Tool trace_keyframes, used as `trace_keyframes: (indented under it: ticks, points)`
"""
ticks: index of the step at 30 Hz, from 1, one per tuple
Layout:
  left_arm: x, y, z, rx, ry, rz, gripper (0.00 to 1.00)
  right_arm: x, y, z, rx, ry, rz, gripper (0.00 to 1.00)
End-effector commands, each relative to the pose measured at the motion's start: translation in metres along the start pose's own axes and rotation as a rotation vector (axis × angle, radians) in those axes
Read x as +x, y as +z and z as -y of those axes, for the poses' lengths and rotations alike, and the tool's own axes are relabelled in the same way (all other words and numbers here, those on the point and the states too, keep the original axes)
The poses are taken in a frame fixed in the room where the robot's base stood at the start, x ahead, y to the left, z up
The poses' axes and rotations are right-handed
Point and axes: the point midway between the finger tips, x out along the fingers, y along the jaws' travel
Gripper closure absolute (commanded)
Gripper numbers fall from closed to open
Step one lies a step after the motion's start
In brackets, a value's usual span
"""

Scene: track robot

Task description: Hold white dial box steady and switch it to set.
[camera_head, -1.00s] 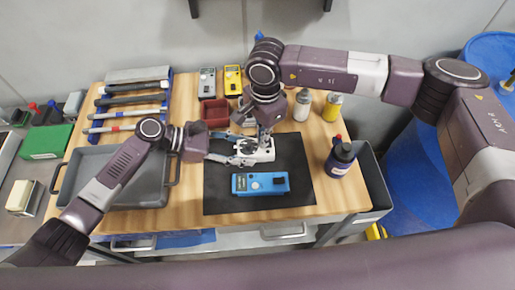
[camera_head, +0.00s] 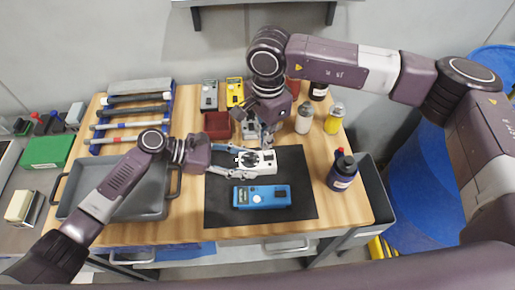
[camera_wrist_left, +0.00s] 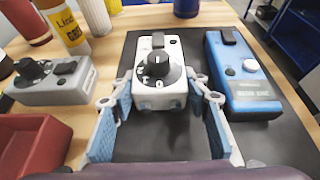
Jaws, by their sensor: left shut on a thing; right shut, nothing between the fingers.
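The white dial box (camera_head: 266,157) lies on the black mat (camera_head: 225,203), with a black round dial on top. My right gripper (camera_head: 266,142) is shut and empty, pointing down just behind the box. It appears apart from the dial, which is partly hidden by the left fingers.
A blue box (camera_head: 262,196) lies in front of the white one. Behind are a grey dial box (camera_wrist_left: 50,82), a red bin (camera_head: 218,124) and bottles (camera_head: 304,117). A dark bottle (camera_head: 342,172) stands right, a grey tray (camera_head: 150,203) left.

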Motion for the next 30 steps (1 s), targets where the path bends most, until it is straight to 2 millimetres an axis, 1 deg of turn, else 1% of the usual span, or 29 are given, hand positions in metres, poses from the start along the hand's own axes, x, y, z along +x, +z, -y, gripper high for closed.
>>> trace_keyframes:
  ticks: [1, 6, 14, 17, 20, 30]
  points:
    - [0.000, 0.000, -0.001, 0.000, 0.002, 0.000, 0.56, 0.000, 0.000, 0.000, 0.000, 0.000, 0.000, 1.00]
    - [0.000, 0.000, -0.001, 0.000, 0.002, 0.000, 0.38, 0.000, 0.000, 0.000, 0.000, 0.000, 0.000, 1.00]
    - [-0.001, 0.000, -0.001, 0.000, 0.001, -0.001, 0.37, 0.000, 0.000, 0.000, -0.001, 0.000, 0.000, 1.00]
    - [-0.005, -0.001, -0.001, -0.001, 0.002, -0.001, 0.37, 0.000, 0.000, 0.000, -0.001, 0.000, 0.000, 1.00]
    - [-0.017, -0.001, -0.001, -0.002, 0.003, -0.002, 0.37, 0.000, 0.000, 0.000, -0.001, 0.000, 0.000, 1.00]
    - [-0.087, -0.001, -0.001, -0.001, 0.003, -0.002, 0.37, 0.000, 0.000, 0.000, -0.001, 0.000, 0.000, 1.00]
